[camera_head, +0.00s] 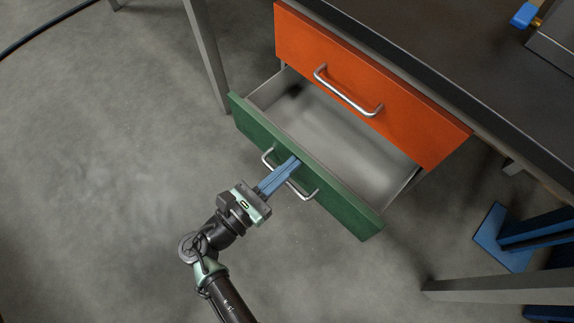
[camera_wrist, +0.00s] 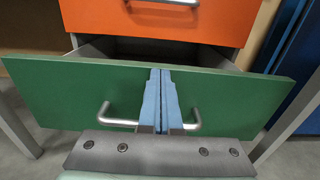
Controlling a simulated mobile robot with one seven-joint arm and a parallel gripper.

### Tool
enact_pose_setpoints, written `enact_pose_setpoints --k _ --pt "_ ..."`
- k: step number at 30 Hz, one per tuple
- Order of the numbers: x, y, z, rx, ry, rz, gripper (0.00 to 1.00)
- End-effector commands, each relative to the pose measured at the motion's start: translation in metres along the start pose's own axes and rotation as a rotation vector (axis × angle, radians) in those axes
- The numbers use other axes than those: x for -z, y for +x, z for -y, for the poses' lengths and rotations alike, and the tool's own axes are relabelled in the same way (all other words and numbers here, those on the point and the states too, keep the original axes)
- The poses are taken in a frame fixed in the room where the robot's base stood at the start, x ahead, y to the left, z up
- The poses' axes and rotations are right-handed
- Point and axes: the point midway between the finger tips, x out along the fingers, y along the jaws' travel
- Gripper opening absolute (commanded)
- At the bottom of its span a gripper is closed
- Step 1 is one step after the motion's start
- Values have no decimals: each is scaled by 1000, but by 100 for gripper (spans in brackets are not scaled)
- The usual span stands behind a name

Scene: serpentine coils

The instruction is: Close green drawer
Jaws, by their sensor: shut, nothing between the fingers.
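The green drawer (camera_head: 345,205) is pulled out below the orange drawer, and its grey inside (camera_head: 330,130) looks empty. Its silver bar handle (camera_head: 309,194) runs along the green front. My gripper (camera_head: 296,161) is shut, with its blue fingers together over the middle of the handle and their tips at the green front. In the wrist view the green front (camera_wrist: 75,90) spans the picture, and the fingers (camera_wrist: 160,75) stand upright against or just before it, near its top edge. The fingers hide the middle of the handle (camera_wrist: 115,120). I cannot tell whether the tips touch the front.
The orange drawer (camera_head: 400,115) above is closed and has its own silver handle (camera_head: 345,92). The dark bench top (camera_head: 440,60) lies above it. Grey legs (camera_head: 207,55) stand beside the drawers, and a blue stand (camera_head: 500,235) is at the right. The floor (camera_head: 110,180) at left is clear.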

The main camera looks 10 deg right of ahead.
Motion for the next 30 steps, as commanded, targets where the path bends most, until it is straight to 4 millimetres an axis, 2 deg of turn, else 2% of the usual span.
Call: enact_pose_setpoints --k 5,10,24,30 --pt "0 1 0 1 0 0 0" --pt "-1 19 1 5 -1 0 0" --pt "2 128 1 6 3 0 0" --pt "1 155 1 4 1 0 0"
